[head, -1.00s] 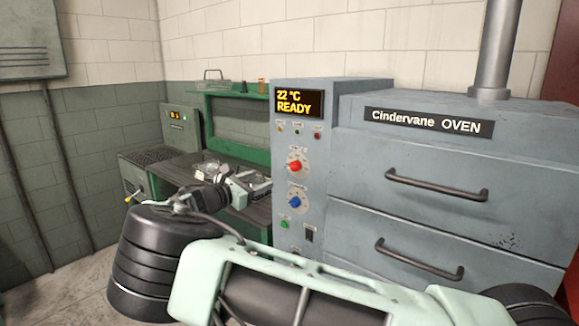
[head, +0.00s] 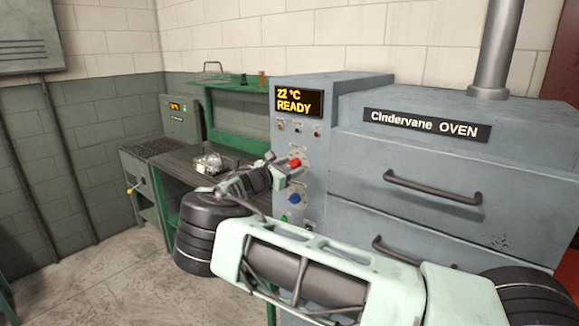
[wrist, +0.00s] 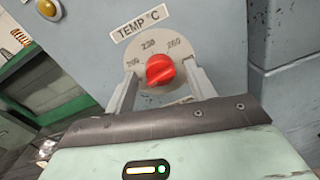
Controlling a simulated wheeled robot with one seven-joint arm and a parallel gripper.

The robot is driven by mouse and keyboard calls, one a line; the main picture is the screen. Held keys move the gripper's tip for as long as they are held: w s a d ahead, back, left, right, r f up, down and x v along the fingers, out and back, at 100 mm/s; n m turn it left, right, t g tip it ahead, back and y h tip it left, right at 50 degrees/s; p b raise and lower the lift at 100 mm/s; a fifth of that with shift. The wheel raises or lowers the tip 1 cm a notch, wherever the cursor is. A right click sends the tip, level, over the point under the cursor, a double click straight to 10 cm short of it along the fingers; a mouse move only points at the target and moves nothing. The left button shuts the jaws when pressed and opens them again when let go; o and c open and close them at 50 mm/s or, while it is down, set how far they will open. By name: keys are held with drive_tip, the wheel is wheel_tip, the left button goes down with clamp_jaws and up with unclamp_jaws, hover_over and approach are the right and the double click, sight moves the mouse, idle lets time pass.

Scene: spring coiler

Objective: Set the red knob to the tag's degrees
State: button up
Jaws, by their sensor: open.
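The red knob (head: 294,162) is on the oven's control panel, below the display reading 22 °C READY. In the wrist view the red knob (wrist: 160,70) sits on a pale dial marked 200, 230 and 260, under a TEMP °C label (wrist: 142,23). My gripper (wrist: 163,80) is open, with one finger on each side of the knob. I cannot tell whether the fingers touch it. In the head view my gripper (head: 284,168) is at the panel, partly covering the dial. I cannot make out the tag.
The blue knob (head: 295,198) and a green button (head: 284,219) are below the red knob. Small indicators (head: 298,129) are above it. The oven drawers with dark handles (head: 432,188) are at the right. A green bench (head: 215,120) with a clear-covered device (head: 210,163) stands to the left.

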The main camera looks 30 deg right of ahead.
drive_tip(key=c, duration=0.9)
drive_tip(key=shift+c, duration=0.2)
